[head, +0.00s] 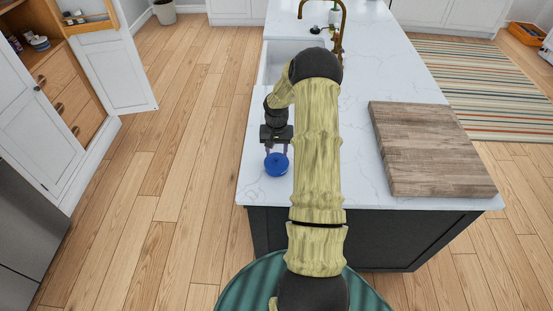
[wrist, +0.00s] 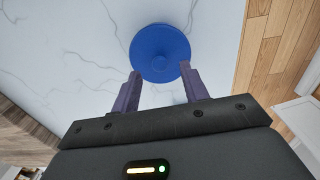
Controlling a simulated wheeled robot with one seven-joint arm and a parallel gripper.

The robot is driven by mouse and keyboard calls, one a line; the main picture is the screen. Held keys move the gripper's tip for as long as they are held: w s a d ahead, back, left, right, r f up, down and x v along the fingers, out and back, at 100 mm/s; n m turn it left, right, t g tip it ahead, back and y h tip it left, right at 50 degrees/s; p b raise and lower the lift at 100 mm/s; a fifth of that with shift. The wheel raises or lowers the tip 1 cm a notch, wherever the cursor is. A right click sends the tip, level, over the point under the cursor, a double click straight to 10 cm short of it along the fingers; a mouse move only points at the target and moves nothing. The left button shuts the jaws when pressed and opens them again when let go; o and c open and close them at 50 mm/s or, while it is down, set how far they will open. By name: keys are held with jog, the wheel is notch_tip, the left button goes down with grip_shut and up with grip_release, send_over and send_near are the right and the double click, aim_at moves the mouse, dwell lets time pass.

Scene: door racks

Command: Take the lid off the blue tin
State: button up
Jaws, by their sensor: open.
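The blue tin (head: 277,164) stands on the white marble island top near its front left corner. In the wrist view its round blue lid (wrist: 160,53) shows from above, just beyond my fingertips. The tin's side is mostly hidden in that view, and I cannot tell the lid's edge from the body. My gripper (head: 276,151) is open and empty. Its two purple fingers (wrist: 161,72) are apart and point at the near edge of the lid, and I cannot tell if they touch it.
A wooden board (head: 428,150) lies on the right of the island top (head: 362,123). A sink (head: 285,62) and a brass tap (head: 338,32) are further back. An open cabinet door (head: 113,70) stands at the left. The wooden floor (head: 165,185) between is clear.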

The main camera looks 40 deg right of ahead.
aim_at(277, 160)
notch_tip(277, 160, down, 3)
jog(key=shift+w+r+p, duration=0.1)
jog(key=shift+r+p, duration=0.1)
jog(key=shift+p, duration=0.3)
grip_shut()
